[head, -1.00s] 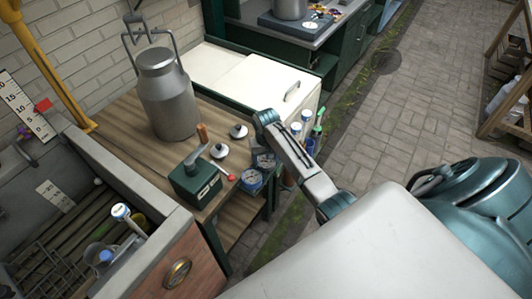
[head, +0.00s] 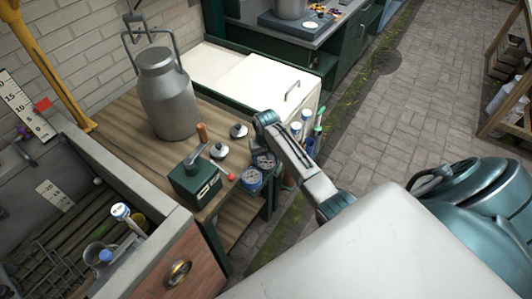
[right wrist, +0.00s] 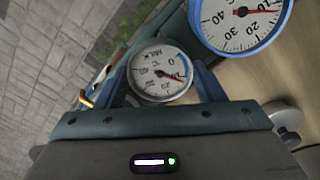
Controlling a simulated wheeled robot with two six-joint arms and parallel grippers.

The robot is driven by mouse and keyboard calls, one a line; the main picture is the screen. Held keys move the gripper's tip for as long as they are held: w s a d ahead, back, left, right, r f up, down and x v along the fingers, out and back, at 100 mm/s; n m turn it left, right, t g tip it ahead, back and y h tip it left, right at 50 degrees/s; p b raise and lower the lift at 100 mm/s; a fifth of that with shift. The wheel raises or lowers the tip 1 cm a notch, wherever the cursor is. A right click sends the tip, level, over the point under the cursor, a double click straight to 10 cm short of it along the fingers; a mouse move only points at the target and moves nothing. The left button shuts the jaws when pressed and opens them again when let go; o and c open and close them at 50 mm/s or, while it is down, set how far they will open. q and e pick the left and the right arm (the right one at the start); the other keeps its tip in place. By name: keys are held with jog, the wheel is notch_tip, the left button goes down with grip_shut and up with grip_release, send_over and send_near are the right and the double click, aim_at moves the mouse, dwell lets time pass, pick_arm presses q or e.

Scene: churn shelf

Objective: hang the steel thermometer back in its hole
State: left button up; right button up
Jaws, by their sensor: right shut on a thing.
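The steel thermometer (right wrist: 160,73) has a small white dial marked MILK with a steel rim. In the right wrist view it sits between the blue fingers of my right gripper (right wrist: 163,88), which is shut on it. In the head view its dial (head: 264,161) shows at the end of my right arm, by the table's right edge. A larger blue-rimmed dial (head: 248,180) is right beside it and also shows in the right wrist view (right wrist: 245,22). The hole cannot be made out. My left gripper is not in view.
On the wooden table (head: 122,115) stand a large milk can (head: 166,100), a green box with a lever (head: 194,184) and two small lidded knobs. A stone sink (head: 150,205) is at left. A white-topped chest (head: 255,85) stands behind; bottles (head: 300,128) are at its right.

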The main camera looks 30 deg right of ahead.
jog(key=shift+f, duration=0.2)
jog(key=o, duration=1.1)
jog(key=shift+o, duration=0.5)
jog(key=shift+o, duration=1)
jog(key=shift+s, duration=0.1)
jog(key=shift+a, duration=0.1)
jog(key=shift+c, duration=0.3)
jog(key=shift+r, duration=0.15)
